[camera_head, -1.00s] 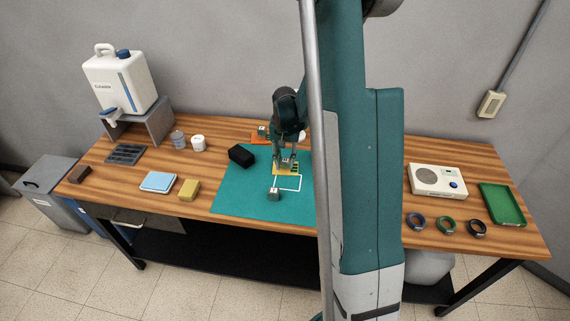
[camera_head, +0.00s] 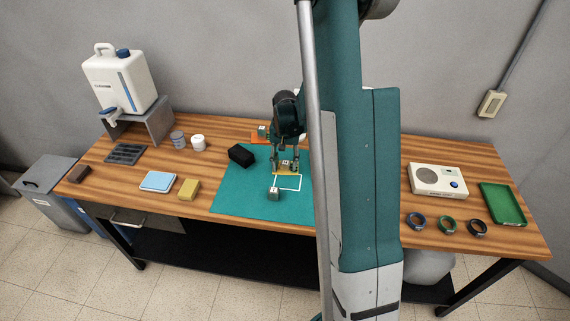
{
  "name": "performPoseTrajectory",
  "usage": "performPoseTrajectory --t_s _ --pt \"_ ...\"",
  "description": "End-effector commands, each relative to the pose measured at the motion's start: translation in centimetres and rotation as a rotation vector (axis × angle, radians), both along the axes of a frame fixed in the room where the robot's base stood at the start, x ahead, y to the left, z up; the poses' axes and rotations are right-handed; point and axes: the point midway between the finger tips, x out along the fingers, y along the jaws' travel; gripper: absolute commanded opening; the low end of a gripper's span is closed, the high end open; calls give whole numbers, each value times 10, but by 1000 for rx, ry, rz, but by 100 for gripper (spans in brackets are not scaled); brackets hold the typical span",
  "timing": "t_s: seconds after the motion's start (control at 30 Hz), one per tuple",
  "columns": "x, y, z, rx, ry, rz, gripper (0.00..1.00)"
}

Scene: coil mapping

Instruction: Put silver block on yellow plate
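The yellow plate (camera_head: 286,171) lies on the teal mat, directly below my gripper (camera_head: 285,168). The gripper points down, with its two fingers spread to either side of the plate's middle. A small silver block (camera_head: 285,162) shows between the fingers, at or just above the plate; contact is too small to tell. The fingers look apart from it. Another small silver-grey block (camera_head: 273,194) sits on the mat at the front corner of a white outline. A third similar block (camera_head: 262,131) is at an orange plate (camera_head: 259,139) behind the mat.
A black block (camera_head: 241,155) lies on the teal mat (camera_head: 236,193) left of the gripper. My arm hides the mat's right part. Yellow and blue blocks, cups and a white jug stand left; a white device (camera_head: 437,181), rings and a green tray (camera_head: 502,204) are right.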

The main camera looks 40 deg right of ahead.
Motion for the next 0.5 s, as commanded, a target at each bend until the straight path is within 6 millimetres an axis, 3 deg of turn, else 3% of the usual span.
performPoseTrajectory --t_s 0.33,0.5 --pt "0 0 5 0 0 0 39" --pt "0 0 18 0 0 0 39"
